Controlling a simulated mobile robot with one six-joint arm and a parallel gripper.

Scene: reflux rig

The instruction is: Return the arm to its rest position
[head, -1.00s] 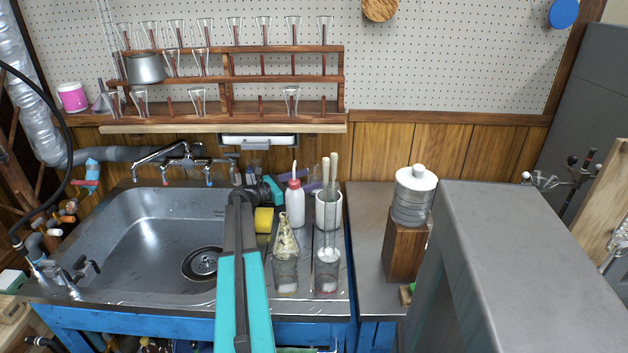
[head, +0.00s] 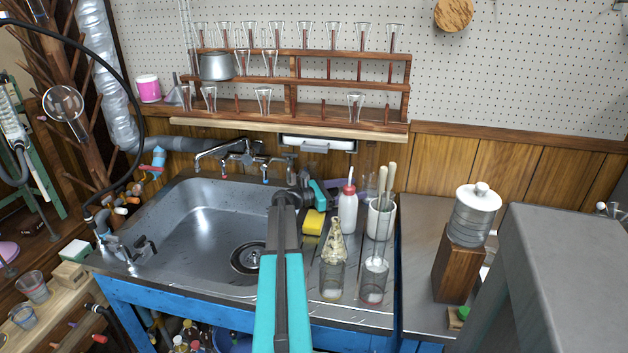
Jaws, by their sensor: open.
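My arm (head: 281,290) reaches up from the bottom middle of the head view, over the front edge of the sink counter. It has a teal lower link and a grey upper part that ends at a dark joint (head: 287,198). A short teal piece (head: 318,192) shows just right of that joint, near the back of the counter. The jaws of my gripper cannot be made out; they seem hidden behind the arm or too small to see. No held object is visible.
Close to the arm's right are a yellow sponge (head: 314,222), a white bottle with a red cap (head: 348,212), a white holder (head: 381,220) and glass beakers (head: 333,280). The sink (head: 205,235) lies left. A grey cabinet (head: 560,270) blocks the right; shelved glassware stands behind.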

